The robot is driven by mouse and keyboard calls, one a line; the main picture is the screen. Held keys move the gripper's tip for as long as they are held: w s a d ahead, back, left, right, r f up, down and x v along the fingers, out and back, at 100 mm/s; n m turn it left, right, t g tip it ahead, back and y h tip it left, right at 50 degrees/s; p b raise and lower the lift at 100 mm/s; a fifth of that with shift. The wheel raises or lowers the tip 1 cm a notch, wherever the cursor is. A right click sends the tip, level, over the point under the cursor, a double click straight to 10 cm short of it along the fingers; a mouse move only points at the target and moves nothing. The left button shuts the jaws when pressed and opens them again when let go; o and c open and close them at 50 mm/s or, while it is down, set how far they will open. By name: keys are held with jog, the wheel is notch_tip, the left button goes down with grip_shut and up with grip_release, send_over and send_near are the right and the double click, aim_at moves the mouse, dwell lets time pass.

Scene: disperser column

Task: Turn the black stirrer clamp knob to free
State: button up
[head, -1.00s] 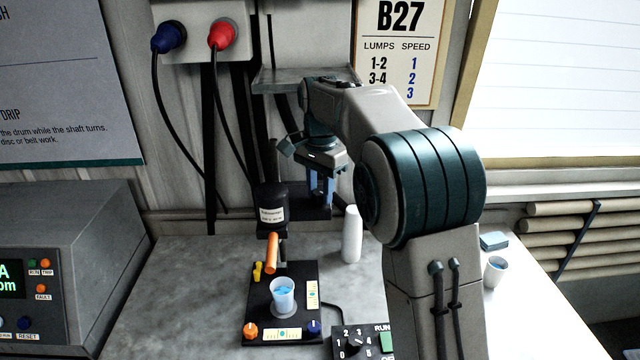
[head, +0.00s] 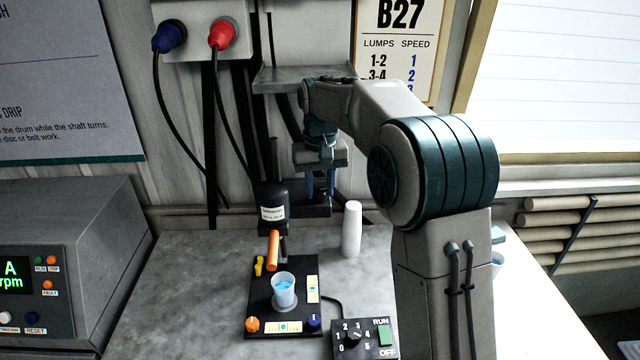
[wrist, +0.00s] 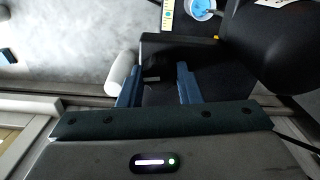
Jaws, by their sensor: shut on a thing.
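The black stirrer (head: 272,197) with a white label stands over the black base plate (head: 262,300), and its dark clamp block (head: 318,211) reaches right behind it. My gripper (head: 320,186) points down at this block. In the wrist view my gripper (wrist: 158,88) has its two blue fingers on either side of a small black knob (wrist: 152,70) and is shut on it. The knob is dark against the dark clamp, so its angle cannot be read. In the head view the fingers and block hide it.
A cup with blue contents (head: 284,290) stands on the base plate below an orange bar (head: 273,250). A white bottle (head: 351,229) stands close right of the clamp. A speed dial box (head: 362,340) is in front. A grey shelf (head: 300,78) is above.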

jog(key=n, duration=0.3)
jog(key=shift+n, duration=0.4)
jog(key=n, duration=0.8)
jog(key=shift+n, duration=2)
jog(key=o, duration=1)
